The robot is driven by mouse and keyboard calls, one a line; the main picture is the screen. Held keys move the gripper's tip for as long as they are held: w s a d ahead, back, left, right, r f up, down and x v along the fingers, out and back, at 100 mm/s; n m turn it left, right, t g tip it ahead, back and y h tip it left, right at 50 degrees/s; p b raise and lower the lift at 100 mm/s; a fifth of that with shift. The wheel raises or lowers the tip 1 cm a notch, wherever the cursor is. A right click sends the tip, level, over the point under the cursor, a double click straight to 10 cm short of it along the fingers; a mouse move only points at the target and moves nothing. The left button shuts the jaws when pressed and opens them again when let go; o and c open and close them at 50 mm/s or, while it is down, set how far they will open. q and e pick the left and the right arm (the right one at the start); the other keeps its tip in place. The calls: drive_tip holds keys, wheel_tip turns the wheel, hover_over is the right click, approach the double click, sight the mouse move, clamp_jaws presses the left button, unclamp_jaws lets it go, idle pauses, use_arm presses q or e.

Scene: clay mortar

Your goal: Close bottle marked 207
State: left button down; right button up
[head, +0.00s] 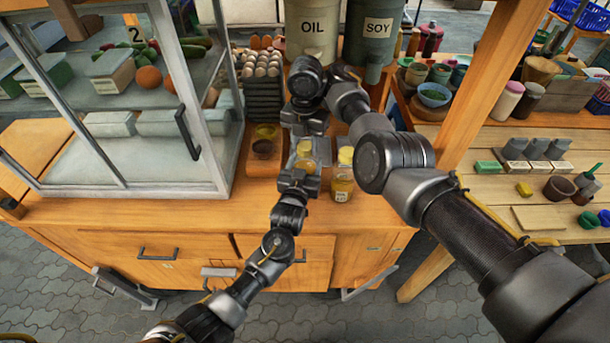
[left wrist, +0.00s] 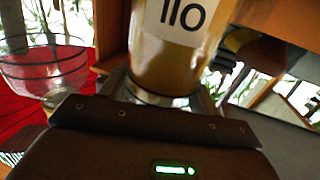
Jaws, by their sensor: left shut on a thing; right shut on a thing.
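A small glass bottle (head: 302,161) with yellow at its top stands on the counter, mostly hidden between my two grippers. My left gripper (head: 299,174) is shut on it from the front. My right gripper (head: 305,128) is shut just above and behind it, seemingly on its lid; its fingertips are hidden. A second bottle (head: 342,184) with a yellow lid and white label stands just right; its number is too small to read. The left wrist view shows an amber container (left wrist: 172,62) with a cut-off label resembling "110". I cannot tell whether the lid is seated.
Stacked egg trays (head: 263,98) and big OIL (head: 312,30) and SOY (head: 372,35) containers stand behind. A wooden post (head: 487,85) and side table with stamps are right.

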drive_tip(key=m, duration=0.9)
drive_tip(key=shift+m, duration=0.4)
drive_tip(key=o, duration=1.1)
drive_tip(key=shift+c, duration=0.4)
